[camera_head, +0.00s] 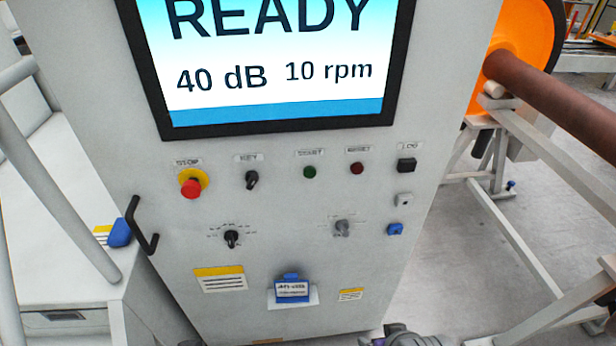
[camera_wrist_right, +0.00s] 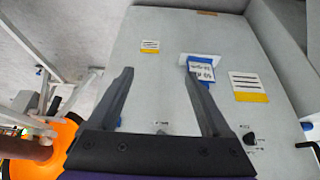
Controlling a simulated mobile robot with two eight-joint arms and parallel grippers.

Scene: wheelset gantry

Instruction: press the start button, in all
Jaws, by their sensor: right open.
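The green start button (camera_head: 310,172) is on the grey cabinet front (camera_head: 290,225), under a small label and below the screen. The screen (camera_head: 275,60) reads READY, 40 dB and 10 rpm. My right gripper (camera_wrist_right: 160,78) is open and empty in the right wrist view, with its two dark fingers spread in front of the lower cabinet face. The start button is not visible in that view. A grey and purple part of my right arm shows at the bottom edge of the head view; its fingers are not visible there. My left gripper is not in view.
Beside the start button are a red button (camera_head: 357,168), a key switch (camera_head: 252,180) and a red stop knob (camera_head: 191,187). Two dials (camera_head: 232,239) are lower. A blue labelled block (camera_head: 291,288) sits on a small ledge. A handle (camera_head: 141,226) juts out at left.

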